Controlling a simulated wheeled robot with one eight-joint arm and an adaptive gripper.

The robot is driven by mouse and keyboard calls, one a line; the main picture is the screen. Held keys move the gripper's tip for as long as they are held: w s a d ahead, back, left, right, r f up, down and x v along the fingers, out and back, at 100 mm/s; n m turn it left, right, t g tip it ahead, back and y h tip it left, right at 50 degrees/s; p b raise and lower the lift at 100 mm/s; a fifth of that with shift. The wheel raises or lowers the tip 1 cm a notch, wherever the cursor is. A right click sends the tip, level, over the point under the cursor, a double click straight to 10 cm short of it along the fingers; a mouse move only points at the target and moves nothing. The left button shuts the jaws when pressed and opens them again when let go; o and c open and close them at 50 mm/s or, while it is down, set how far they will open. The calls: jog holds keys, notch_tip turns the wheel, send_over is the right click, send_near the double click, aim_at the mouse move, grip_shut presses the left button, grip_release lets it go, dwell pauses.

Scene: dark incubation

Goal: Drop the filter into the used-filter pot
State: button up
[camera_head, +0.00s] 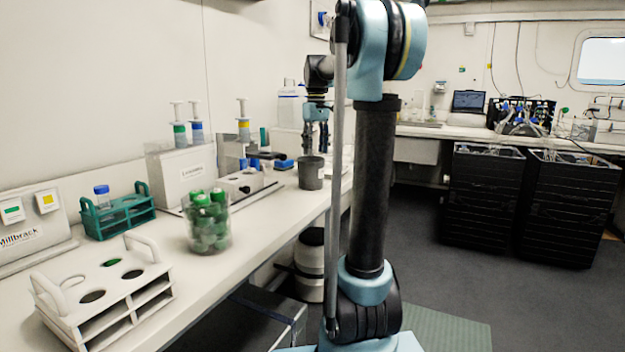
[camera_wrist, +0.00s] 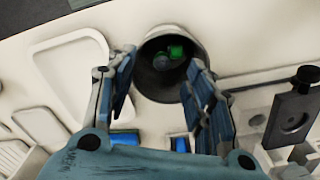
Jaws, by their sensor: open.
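The grey used-filter pot (camera_head: 311,174) stands on the bench, and my gripper (camera_head: 315,148) points down just above its mouth. In the wrist view the pot (camera_wrist: 146,82) lies between and beyond the fingertips of my gripper (camera_wrist: 160,66). The fingers are spread apart with nothing between them. Inside the pot lie small pieces: a bright green one (camera_wrist: 176,52) and a round greyish-green one (camera_wrist: 162,62). I cannot tell which of these is the task's filter. Part of the pot's inside is hidden by the right finger.
A white tray (camera_wrist: 76,48) lies left of the pot in the wrist view. A dark clamp-like stand (camera_wrist: 293,112) is at the right. A clear beaker of green-capped items (camera_head: 208,222) and a white rack (camera_head: 105,298) stand nearer on the bench.

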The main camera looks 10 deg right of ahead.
notch_tip(320, 180, up, 11)
jog(key=shift+f, duration=0.15)
dwell(0.4)
jog(key=s+f+m+t, duration=0.1)
jog(key=s+f+m, duration=0.1)
jog(key=s+f, duration=1.5)
jog(key=s+f+m+t, duration=0.1)
jog(key=s+f+m, duration=0.2)
jog(key=s+f, duration=1.5)
notch_tip(320, 180, down, 5)
jog(key=shift+d+r, duration=0.15)
jog(key=shift+d, duration=0.1)
jog(key=shift+w, duration=0.1)
jog(key=shift+w+f, duration=0.2)
jog(key=shift+w, duration=0.2)
